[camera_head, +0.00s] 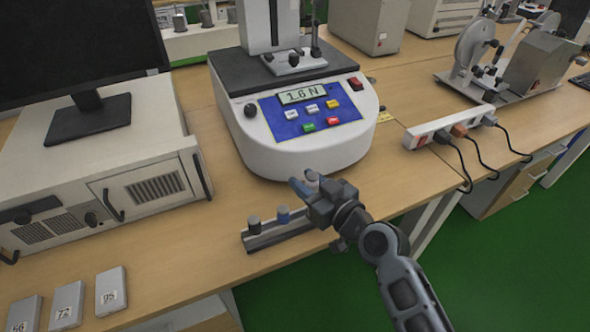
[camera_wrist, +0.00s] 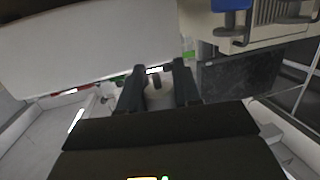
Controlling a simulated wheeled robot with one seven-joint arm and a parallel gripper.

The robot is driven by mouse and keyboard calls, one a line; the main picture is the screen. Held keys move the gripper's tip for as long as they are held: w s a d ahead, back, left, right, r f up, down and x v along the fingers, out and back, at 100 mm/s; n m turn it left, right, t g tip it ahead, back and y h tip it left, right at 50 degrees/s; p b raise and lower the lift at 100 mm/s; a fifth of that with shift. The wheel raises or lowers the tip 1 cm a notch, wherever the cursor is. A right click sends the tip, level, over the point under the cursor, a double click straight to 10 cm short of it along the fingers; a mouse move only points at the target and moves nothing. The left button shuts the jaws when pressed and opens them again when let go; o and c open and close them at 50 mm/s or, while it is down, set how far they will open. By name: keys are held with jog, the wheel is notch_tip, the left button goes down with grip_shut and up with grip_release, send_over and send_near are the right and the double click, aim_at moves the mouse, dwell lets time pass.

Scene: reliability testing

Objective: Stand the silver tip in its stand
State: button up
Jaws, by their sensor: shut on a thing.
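My gripper (camera_head: 305,184) is above the bench, just in front of the white test machine. It is shut on a small pale grey piece, the silver tip (camera_head: 312,178), which shows partly above the fingers. In the wrist view the fingers (camera_wrist: 158,85) close on both sides of a short pale cylinder with a dark centre, the silver tip (camera_wrist: 158,98). The stand (camera_head: 262,241) is a low grey rail on the bench below and left of my gripper.
The white test machine (camera_head: 300,150), reading 1.6 N, stands close behind my gripper. A large instrument box (camera_head: 100,185) with a monitor is at left. Several numbered blocks (camera_head: 110,290) lie front left. A power strip (camera_head: 450,128) is at right.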

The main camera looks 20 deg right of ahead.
jog(key=shift+w+f+b, duration=0.1)
jog(key=shift+f+b, duration=0.85)
jog(key=shift+f, duration=0.3)
jog(key=shift+f+b, duration=2.1)
jog(key=shift+b, duration=0.45)
